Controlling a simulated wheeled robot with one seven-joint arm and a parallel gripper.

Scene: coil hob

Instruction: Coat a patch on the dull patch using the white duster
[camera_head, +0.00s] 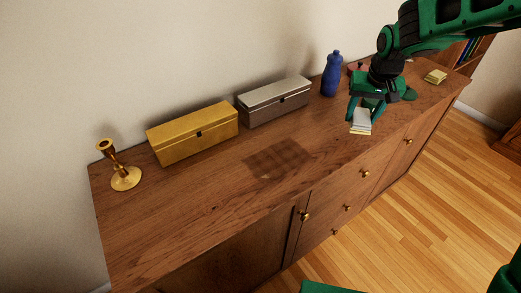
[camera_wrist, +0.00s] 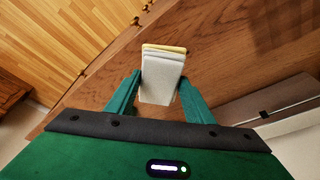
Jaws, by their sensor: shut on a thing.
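The white duster (camera_head: 361,119) is a pale block with a thin yellowish layer at one end. My gripper (camera_head: 361,112) is shut on it near the right part of the cabinet top. In the wrist view the duster (camera_wrist: 161,78) sits between the two green fingers of my gripper (camera_wrist: 160,92). I cannot tell whether the duster touches the wood. The dull patch (camera_head: 277,159) is a darker brown area on the cabinet top, left of my gripper and apart from it.
The wooden cabinet top (camera_head: 205,205) is clear in front. Along the back stand a brass candlestick (camera_head: 125,176), a gold box (camera_head: 193,133), a silver box (camera_head: 274,101) and a blue bottle (camera_head: 332,75). A yellow block (camera_head: 435,76) lies at the far right. Reddish and green items are partly hidden behind my arm.

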